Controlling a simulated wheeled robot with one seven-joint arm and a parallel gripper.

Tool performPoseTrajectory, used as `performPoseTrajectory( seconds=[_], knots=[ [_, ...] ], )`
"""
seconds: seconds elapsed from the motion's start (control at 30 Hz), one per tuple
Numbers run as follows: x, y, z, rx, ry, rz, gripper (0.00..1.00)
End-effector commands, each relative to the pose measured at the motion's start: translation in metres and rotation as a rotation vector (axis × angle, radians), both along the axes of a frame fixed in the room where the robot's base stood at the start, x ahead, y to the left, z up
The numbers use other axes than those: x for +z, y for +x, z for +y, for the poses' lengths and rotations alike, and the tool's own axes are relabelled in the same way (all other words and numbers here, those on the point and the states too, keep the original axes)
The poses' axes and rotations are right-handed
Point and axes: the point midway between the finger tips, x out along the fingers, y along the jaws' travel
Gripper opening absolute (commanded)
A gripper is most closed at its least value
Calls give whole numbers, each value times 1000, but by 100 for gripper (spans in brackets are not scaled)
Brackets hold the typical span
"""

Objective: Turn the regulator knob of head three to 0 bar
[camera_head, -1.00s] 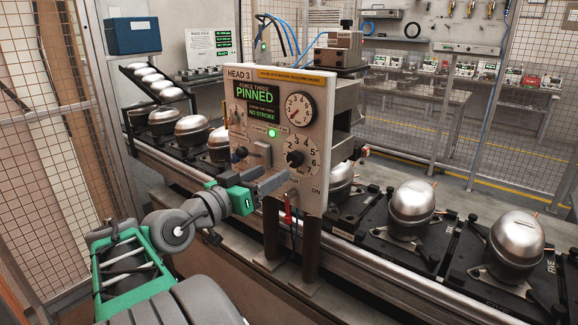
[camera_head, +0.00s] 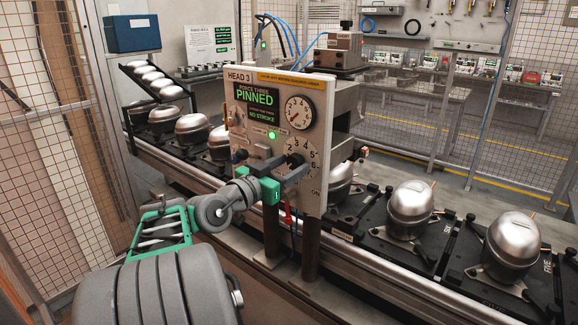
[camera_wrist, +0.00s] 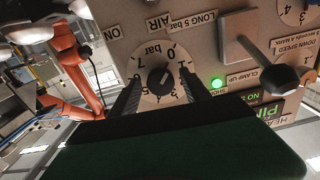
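The head three panel (camera_head: 240,130) stands upright in the head view and reads "PINNED" and "NO STROKE". Its black regulator knob (camera_head: 294,160) sits on a white numbered dial below a round gauge (camera_head: 299,112). In the wrist view the knob (camera_wrist: 160,79) is centred on its dial, with "0 bar" printed above it. I cannot surely read the knob's setting. My gripper (camera_head: 281,166) is in front of the panel at the knob. In the wrist view my gripper (camera_wrist: 161,84) is open, one finger on each side of the knob, with gaps between.
A lever with a round end (camera_wrist: 285,78) sticks out of the panel beside the dial in the wrist view. A red-tagged switch (camera_head: 288,211) hangs at the panel's lower edge. Silver compressors (camera_head: 412,203) stand on black pallets along the conveyor. A mesh fence (camera_head: 50,120) is at left.

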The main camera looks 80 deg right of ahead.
Motion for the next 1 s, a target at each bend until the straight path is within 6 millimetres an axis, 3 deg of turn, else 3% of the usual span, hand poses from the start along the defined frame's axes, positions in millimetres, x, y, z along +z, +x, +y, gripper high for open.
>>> performPoseTrajectory(
  seconds=[0.63,1.0],
  knots=[
    [0,0,0,-1,0,1,1],
    [-1,0,0,-2,27,59,0]
  ],
)
